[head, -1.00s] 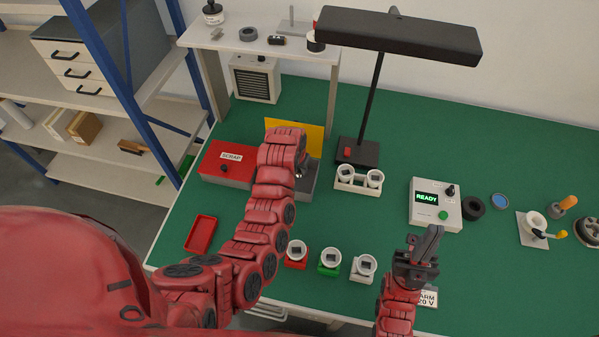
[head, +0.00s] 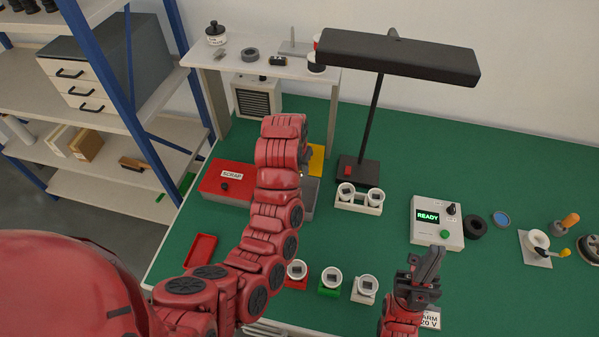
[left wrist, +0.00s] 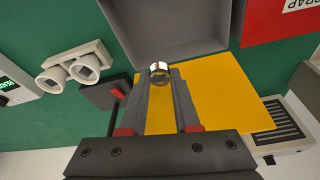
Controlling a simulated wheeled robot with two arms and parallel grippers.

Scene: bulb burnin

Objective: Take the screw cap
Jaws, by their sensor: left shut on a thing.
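The screw cap (left wrist: 160,69), a small shiny silver piece, sits between the fingertips of my left gripper (left wrist: 160,88) in the left wrist view. The gripper is shut on it, above the yellow sheet (left wrist: 212,108) and near the edge of an open grey bin (left wrist: 205,42). In the head view my left arm hides most of this gripper and bin. My right gripper (head: 428,263) is above the front of the green bench, away from the cap. I cannot tell whether its fingers are apart.
A red scrap box (head: 226,180) stands left of the grey bin. A black lamp (head: 398,58) and a white double holder (head: 358,201) stand to the right. Several gauge-like cups line the front. A READY box (head: 437,222) is at right.

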